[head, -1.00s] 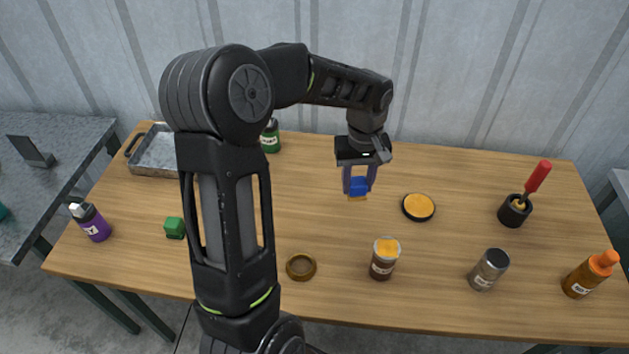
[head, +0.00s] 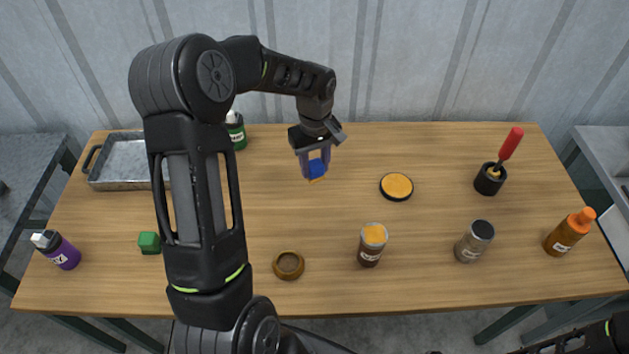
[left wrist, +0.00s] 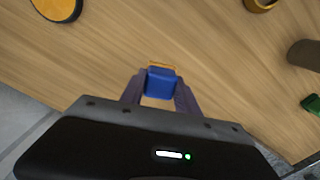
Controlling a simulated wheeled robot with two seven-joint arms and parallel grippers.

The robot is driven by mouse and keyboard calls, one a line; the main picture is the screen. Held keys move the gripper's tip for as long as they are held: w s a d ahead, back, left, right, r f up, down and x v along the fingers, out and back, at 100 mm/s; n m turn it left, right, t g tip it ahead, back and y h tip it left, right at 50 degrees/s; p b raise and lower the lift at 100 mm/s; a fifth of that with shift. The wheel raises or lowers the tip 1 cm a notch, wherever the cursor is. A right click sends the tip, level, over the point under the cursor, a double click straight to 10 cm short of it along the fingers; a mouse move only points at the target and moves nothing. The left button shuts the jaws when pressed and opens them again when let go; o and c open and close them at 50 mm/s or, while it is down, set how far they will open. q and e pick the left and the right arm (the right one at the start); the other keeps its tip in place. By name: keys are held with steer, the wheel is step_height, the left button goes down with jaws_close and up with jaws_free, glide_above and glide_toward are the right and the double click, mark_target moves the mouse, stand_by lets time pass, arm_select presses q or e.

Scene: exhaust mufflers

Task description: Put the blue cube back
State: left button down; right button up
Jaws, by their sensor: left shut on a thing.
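The blue cube (head: 317,168) is held between the fingertips of my left gripper (head: 315,162), above the table's middle in the head view. An orange layer or piece shows at the cube's lower edge; I cannot tell whether it is part of the cube. The left wrist view shows the blue cube (left wrist: 161,83) between the two fingers, with an orange strip at its far edge. My left gripper is shut on it, with wood table below. My right gripper is not in view.
The table's centre is clear.

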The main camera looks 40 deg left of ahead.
arm_select(q)
steer(key=shift+f, duration=0.4)
steer(key=shift+f+b, duration=1.4)
steer(key=shift+f, duration=1.05)
steer(key=shift+f, duration=0.1)
steer(key=shift+f+b, duration=0.15)
steer(key=shift+b, duration=0.15)
steer(key=c, duration=0.9)
jaws_free()
